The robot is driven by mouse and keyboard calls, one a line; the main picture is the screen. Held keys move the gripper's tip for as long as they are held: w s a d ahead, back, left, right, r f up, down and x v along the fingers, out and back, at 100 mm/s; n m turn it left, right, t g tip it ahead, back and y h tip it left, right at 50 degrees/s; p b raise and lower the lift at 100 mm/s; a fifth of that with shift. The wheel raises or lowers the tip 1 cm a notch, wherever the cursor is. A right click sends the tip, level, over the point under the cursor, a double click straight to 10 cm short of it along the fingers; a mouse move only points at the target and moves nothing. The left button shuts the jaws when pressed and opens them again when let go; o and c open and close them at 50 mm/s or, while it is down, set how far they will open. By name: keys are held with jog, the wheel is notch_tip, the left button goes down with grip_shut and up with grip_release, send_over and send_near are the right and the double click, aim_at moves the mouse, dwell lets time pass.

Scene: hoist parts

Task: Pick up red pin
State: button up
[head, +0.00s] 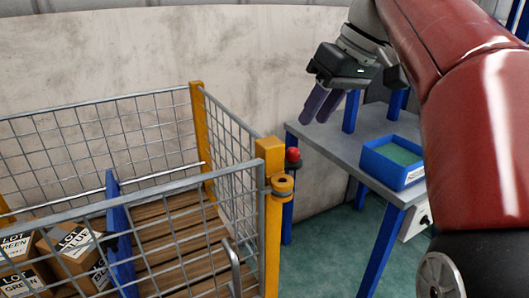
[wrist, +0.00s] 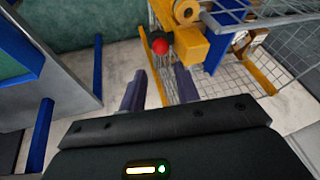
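The red pin shows as a round red head (head: 293,154) beside the yellow corner post of the mesh cage, over a dark part. It also shows in the wrist view (wrist: 160,46), close to the yellow post; its shaft is hard to make out. My gripper (head: 314,118) hangs in the air up and to the right of the pin in the head view, fingers pointing down. In the wrist view my gripper (wrist: 160,84) has its two purple fingers apart with nothing between them. The red head appears beyond the fingertips, roughly in line with the gap.
The yellow corner post (head: 270,210) carries a ring-shaped bracket (head: 282,186). The mesh cage (head: 90,112) holds several cardboard boxes (head: 75,250) and a blue divider (head: 119,235). A grey table (head: 350,145) with a blue bin (head: 392,172) stands right of the pin.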

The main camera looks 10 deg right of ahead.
aim_at(296, 149)
jog(key=x, duration=0.2)
jog(key=b+x, duration=0.1)
jog(key=x, duration=0.5)
jog(key=shift+s+b, duration=0.3)
jog(key=shift+b, duration=0.05)
jog(key=c, duration=0.6)
